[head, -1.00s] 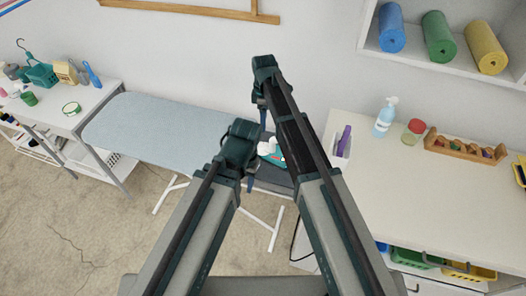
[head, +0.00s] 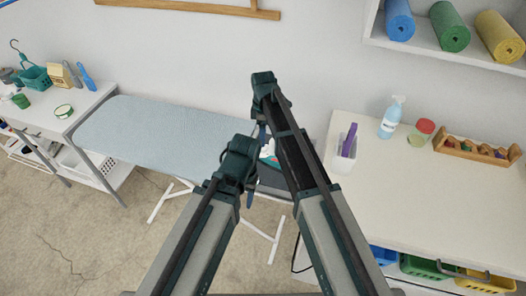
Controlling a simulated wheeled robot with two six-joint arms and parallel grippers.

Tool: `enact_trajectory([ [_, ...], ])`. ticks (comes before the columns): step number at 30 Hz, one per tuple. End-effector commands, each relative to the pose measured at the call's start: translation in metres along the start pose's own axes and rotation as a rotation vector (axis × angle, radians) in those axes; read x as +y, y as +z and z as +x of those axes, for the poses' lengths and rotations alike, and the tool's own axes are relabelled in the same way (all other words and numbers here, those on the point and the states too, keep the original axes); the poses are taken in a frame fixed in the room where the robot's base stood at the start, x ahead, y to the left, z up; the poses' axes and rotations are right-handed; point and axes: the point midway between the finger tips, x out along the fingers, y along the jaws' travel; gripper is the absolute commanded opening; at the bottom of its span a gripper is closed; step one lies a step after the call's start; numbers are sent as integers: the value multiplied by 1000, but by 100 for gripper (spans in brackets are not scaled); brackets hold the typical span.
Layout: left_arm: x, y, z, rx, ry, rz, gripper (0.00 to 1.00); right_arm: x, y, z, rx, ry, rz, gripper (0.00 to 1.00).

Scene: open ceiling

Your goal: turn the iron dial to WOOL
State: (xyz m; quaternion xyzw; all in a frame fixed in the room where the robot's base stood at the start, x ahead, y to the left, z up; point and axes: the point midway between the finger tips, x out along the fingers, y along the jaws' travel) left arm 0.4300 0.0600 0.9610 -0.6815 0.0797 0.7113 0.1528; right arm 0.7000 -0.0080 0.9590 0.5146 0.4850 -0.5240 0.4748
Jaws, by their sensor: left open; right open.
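The iron (head: 268,150) is a white and teal shape on the dark rest at the right end of the ironing board (head: 165,130). My arms cover most of it, and its dial and the WOOL mark cannot be made out. My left gripper (head: 249,190) is open, in front of the iron in the picture, with a finger pointing down. My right gripper (head: 262,130) is open and appears just above the iron in the picture, its fingers also pointing down. I cannot tell whether either one touches the iron.
A cluttered table (head: 85,105) stands left. The board's left part is clear.

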Motion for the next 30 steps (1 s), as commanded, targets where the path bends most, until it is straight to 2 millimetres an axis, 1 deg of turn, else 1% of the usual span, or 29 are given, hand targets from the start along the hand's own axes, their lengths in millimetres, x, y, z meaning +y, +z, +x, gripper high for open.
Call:
enact_trajectory([
  [1, 1, -1, 15, 0, 0, 0, 50, 0, 0, 15, 0, 0, 0, 72],
  [6, 4, -2, 38, 0, 0, 0, 50, 0, 0, 38, 0, 0, 0, 72],
  [9, 5, -3, 49, 0, 0, 0, 50, 0, 0, 50, 0, 0, 0, 72],
  [14, 6, -3, 57, 0, 0, 0, 50, 0, 0, 58, 0, 0, 0, 72],
  [22, 5, -3, 56, 0, 0, 0, 50, 0, 0, 57, 0, 0, 0, 72],
  [23, 5, -3, 56, 0, 0, 0, 50, 0, 0, 57, 0, 0, 0, 70],
  [27, 5, -3, 56, 0, 0, 0, 50, 0, 0, 57, 0, 0, 0, 45],
  [29, 5, -3, 56, 0, 0, 0, 50, 0, 0, 57, 0, 0, 0, 34],
  [30, 5, -3, 56, 0, 0, 0, 50, 0, 0, 57, 0, 0, 0, 27],
])
